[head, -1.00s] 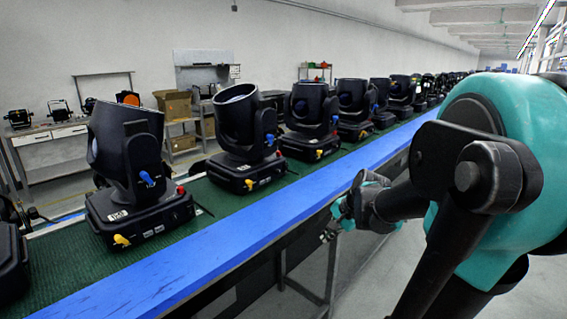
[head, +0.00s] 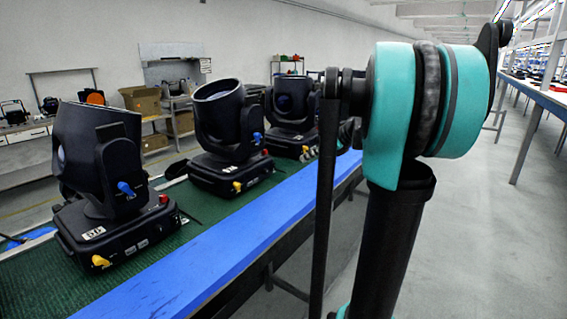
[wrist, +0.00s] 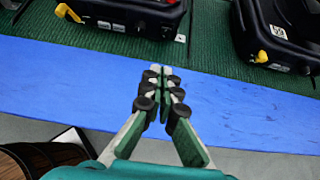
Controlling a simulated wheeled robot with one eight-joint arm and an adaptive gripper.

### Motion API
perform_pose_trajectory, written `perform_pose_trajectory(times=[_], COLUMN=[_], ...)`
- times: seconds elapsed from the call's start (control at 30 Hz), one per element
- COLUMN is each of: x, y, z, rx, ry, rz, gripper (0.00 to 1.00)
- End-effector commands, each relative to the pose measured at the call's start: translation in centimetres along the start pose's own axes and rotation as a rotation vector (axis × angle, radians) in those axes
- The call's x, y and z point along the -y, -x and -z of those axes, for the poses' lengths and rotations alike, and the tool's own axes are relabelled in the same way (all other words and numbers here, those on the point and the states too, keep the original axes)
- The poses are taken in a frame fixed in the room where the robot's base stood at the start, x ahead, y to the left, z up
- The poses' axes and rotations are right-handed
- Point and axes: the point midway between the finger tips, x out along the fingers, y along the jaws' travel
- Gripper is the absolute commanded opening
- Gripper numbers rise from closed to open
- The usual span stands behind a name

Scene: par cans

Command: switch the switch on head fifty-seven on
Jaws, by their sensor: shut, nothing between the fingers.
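Dark moving heads stand in a row on the green conveyor. The nearest head (head: 110,180) has a blue knob (head: 126,189), a red part, a yellow switch (head: 101,261) and a white number label (head: 94,233) too small to read surely. A second head (head: 222,140) behind it has a yellow switch (head: 237,186). In the wrist view two bases show, one upper left with a yellow switch (wrist: 68,12), one upper right with a yellow switch (wrist: 262,57). My gripper (wrist: 160,72) is shut and empty, over the blue rail, apart from both switches. In the head view my arm hides it.
A blue rail (head: 232,237) runs along the front of the green belt (head: 40,290). A third head (head: 290,104) stands farther back. Shelves and a workbench line the wall. Open grey floor and a long blue-edged table (head: 540,98) lie to the right.

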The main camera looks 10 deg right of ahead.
Motion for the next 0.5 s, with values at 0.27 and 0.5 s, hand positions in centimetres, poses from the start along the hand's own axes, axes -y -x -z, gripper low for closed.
perform_pose_trajectory(times=[0.27, 0.5], x=[-0.1, -0.1], y=[-3.4, -8.2], z=[0.0, 0.0], rx=[-0.001, 0.000], ry=[0.004, 0.003], rz=[-0.003, -0.003], gripper=[0.00, 0.00])
